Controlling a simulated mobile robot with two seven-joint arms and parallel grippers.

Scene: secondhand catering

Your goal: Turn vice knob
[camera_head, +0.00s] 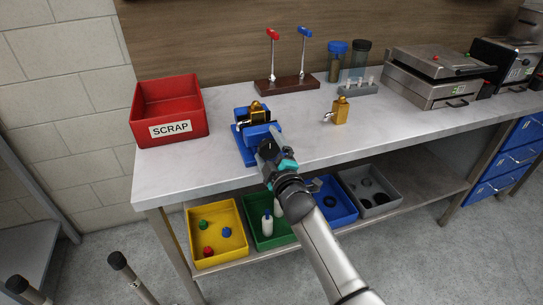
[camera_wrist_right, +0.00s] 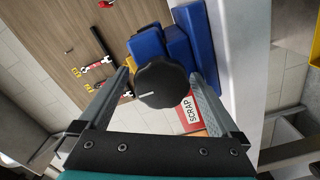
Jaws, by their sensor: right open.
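The blue vice (camera_head: 246,146) stands on the grey worktop, with a brass piece (camera_head: 257,109) at its top. My right gripper (camera_head: 267,148) reaches the vice from the front, and the arm hides part of it. In the right wrist view, the black lobed vice knob (camera_wrist_right: 161,84) with a white mark lies between the two open fingers (camera_wrist_right: 160,76). Gaps seem to show on both sides; I cannot tell whether either finger touches the knob. The vice's blue body (camera_wrist_right: 178,45) is behind the knob. My left gripper is not in view.
A red SCRAP bin (camera_head: 170,105) stands left of the vice. A brass tap-like piece (camera_head: 340,111) is to the right. Behind is a wooden stand (camera_head: 287,83) with red and blue handles. Coloured bins, including a yellow one (camera_head: 217,230), sit on the lower shelf.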

